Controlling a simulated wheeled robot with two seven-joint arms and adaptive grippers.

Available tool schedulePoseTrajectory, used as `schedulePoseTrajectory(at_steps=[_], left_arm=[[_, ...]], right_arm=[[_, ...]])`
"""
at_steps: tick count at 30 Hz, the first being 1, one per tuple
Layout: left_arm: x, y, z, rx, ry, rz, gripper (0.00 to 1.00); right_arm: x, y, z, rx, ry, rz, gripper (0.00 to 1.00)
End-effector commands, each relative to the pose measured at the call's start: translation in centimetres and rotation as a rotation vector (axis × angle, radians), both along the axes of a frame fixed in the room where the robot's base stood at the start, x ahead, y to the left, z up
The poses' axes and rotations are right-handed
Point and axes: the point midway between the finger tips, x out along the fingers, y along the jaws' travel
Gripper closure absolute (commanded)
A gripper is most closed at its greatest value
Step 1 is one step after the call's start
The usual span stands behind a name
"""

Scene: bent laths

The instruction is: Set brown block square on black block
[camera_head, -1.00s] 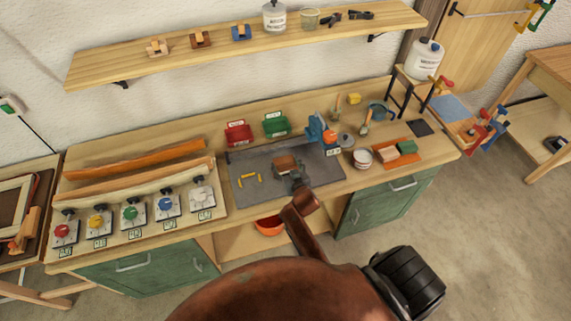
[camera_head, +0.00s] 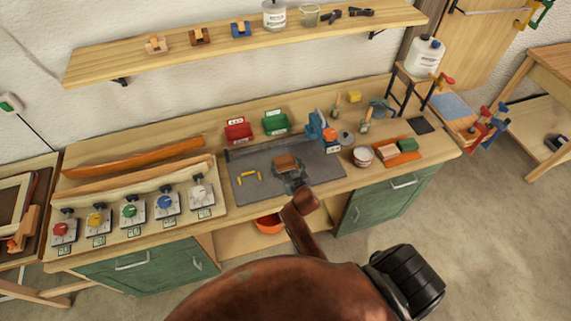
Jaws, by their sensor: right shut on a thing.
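The brown block (camera_head: 286,161) is over the dark grey mat (camera_head: 325,173) in the middle of the bench. My right gripper (camera_head: 289,172) reaches in from the front and is shut on the brown block, at its near side. I cannot make out a black block for certain; the area just under and in front of the brown block is dark and partly hidden by the gripper. Whether the brown block touches anything below is too small to tell. My left gripper is not in view.
Yellow pieces (camera_head: 249,178) lie on the mat's left part. A blue tool (camera_head: 317,126) stands at its back right. Red (camera_head: 238,130) and green (camera_head: 276,122) bins stand behind. A clamp board with coloured knobs (camera_head: 130,211) is at left. An orange tray (camera_head: 402,155) holds blocks at right.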

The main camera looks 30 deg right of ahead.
Motion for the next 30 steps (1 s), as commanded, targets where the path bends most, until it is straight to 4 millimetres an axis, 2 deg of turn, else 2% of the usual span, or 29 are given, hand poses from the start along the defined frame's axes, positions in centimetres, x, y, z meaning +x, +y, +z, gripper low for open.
schedulePoseTrajectory(at_steps=[4, 5, 13, 23, 26, 30], left_arm=[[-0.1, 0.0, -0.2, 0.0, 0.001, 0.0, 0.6], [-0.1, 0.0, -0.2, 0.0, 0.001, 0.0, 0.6], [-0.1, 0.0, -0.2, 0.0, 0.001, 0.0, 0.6], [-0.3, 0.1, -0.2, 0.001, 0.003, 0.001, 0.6], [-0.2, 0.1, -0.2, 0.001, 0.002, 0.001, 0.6], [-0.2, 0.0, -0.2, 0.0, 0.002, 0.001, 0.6]], right_arm=[[0.0, 0.0, -0.3, 0.0, 0.0, 0.0, 0.61], [0.0, 0.0, -0.3, 0.0, -0.001, 0.0, 0.35], [0.0, 0.0, -0.3, 0.0, 0.0, 0.0, 0.16], [-0.2, 0.0, -0.3, 0.0, 0.001, 0.0, 0.15], [-0.9, 0.2, 0.0, 0.0, 0.001, -0.001, 0.15], [-3.1, 0.7, 0.9, 0.001, 0.001, -0.001, 0.15]])
